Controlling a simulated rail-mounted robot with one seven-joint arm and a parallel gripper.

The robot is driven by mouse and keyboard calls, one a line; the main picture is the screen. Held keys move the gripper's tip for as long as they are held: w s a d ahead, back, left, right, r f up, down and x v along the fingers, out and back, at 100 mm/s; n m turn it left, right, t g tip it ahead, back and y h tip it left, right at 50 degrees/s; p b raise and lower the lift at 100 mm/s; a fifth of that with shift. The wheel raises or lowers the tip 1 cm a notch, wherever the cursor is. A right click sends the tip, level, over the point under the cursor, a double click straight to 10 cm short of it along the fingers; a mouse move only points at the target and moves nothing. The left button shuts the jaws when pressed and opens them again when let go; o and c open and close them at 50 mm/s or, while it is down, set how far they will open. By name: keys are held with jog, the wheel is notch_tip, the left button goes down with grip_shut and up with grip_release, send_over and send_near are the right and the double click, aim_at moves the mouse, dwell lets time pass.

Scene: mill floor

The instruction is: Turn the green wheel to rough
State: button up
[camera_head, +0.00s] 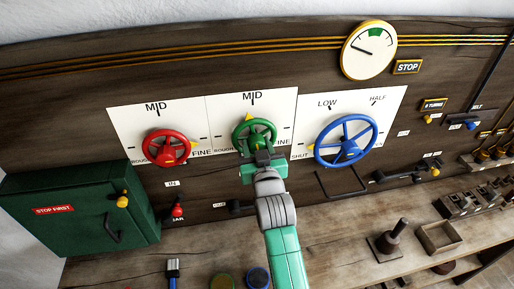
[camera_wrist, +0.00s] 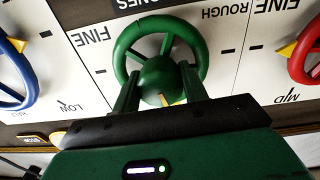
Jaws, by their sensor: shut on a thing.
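The green wheel (camera_head: 254,133) is mounted on a white plate marked ROUGH at left, MID at top and FINE at right. Its yellow pointer (camera_head: 249,118) stands near MID, slightly to the left. The fingers are shut on the wheel.
A red wheel (camera_head: 166,148) is close on the left and a blue wheel (camera_head: 346,140) on the right. A green cabinet (camera_head: 80,208) stands at lower left. A dial (camera_head: 369,50) hangs above. A wooden bench (camera_head: 345,237) with small parts runs below.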

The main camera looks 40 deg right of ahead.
jog(key=n, duration=0.4)
jog(key=shift+d+n+b, duration=0.1)
jog(key=shift+n+b, duration=0.3)
jog(key=n, duration=0.3)
jog(key=shift+s+n, duration=0.1)
jog(key=shift+n, duration=0.2)
jog(key=n+p, duration=0.1)
jog(key=n, duration=0.2)
jog(key=shift+r+n, duration=0.1)
jog(key=shift+n, duration=0.2)
jog(key=shift+n+p, duration=0.6)
jog(key=shift+n, duration=1.2)
jog(key=o, duration=1)
